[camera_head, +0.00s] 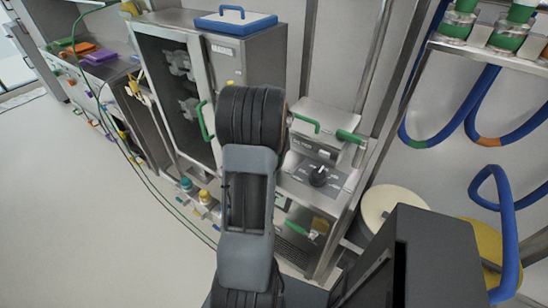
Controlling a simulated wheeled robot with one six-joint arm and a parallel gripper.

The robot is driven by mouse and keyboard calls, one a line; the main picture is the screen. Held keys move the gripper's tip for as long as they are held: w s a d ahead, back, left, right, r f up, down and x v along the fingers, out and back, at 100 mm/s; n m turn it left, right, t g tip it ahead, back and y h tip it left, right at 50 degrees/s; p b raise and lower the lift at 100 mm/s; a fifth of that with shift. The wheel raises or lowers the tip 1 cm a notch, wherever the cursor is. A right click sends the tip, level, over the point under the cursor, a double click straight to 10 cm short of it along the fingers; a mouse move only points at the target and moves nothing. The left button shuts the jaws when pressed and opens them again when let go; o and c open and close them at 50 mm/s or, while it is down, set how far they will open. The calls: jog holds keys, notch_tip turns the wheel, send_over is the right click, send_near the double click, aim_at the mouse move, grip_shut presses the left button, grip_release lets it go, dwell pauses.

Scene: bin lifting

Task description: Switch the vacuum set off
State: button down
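A black rotary knob (318,176) sits on the sloped front panel of a steel unit (345,182), just right of my arm. Small marks surround the knob, but they are too small to read, so its setting cannot be told. A steel box with green handles (318,117) stands behind the panel. No readable label shows which unit is the vacuum set. My arm rises through the middle of the picture, its dark upper joint left of the knob. My gripper is not visible, and my arm hides part of the unit's left side.
A steel cabinet (262,62) with a glass door and green handle stands left of the unit. Blue hoses (458,122) hang at the right below a rack. A white-lidded drum (395,208) stands right of the unit. The floor at the left is clear.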

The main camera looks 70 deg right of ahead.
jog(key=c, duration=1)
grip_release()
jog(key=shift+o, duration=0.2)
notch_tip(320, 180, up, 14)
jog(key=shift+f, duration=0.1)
